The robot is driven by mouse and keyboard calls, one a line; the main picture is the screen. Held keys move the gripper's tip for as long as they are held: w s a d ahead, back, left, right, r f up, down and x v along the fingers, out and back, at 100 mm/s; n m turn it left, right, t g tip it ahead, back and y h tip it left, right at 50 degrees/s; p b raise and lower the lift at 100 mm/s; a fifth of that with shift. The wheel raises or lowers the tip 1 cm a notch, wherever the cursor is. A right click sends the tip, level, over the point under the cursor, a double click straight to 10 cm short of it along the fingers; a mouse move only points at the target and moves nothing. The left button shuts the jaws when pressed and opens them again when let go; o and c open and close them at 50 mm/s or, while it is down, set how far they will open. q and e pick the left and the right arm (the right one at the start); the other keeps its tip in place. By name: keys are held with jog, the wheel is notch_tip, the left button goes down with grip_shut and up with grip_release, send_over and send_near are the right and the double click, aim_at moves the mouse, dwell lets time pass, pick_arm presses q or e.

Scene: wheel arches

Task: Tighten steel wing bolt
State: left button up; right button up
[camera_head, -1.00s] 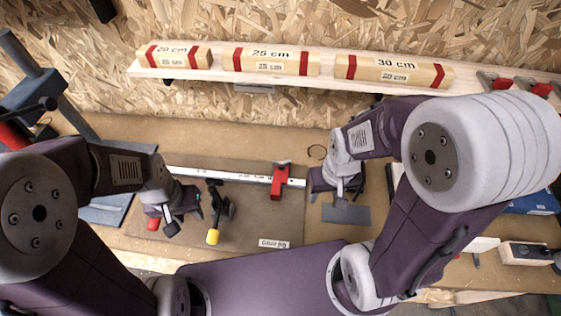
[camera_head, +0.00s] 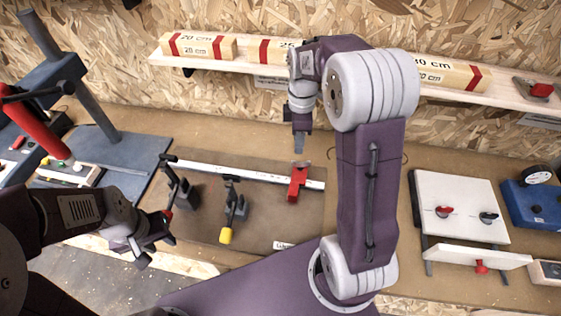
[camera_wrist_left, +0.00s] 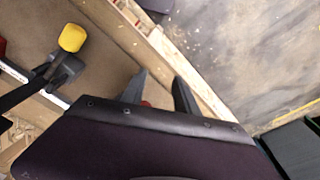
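A grey wing-shaped bolt (camera_head: 489,217) sits on a white panel (camera_head: 460,190) at the right of the bench. A red wing-shaped knob (camera_head: 443,211) is to its left on the same panel. My right gripper (camera_head: 299,145) points down above the back of the bench, well left of the panel. It is seen edge-on, so its opening cannot be told. My left gripper (camera_head: 146,256) is at the bench's front left edge, far from the panel. In the left wrist view its fingers (camera_wrist_left: 158,92) are apart with nothing between them.
A metal rail (camera_head: 235,173) with a red stop (camera_head: 298,183) lies mid-bench. A yellow-tipped clamp (camera_head: 228,225) stands in front of it. A shelf (camera_head: 200,61) with marked wooden blocks runs along the back. A blue box (camera_head: 535,205) is at the far right.

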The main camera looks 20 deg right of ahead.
aim_at(300, 161)
jog(key=shift+s+d+f, duration=0.35)
jog(key=shift+d+f, duration=0.05)
jog(key=shift+d, duration=0.2)
jog(key=f, duration=0.7)
jog(key=shift+w+a+f, duration=0.15)
jog(key=shift+a+f, duration=0.1)
jog(key=shift+a, duration=0.05)
jog(key=shift+d+f, duration=0.15)
jog(key=shift+f, duration=0.15)
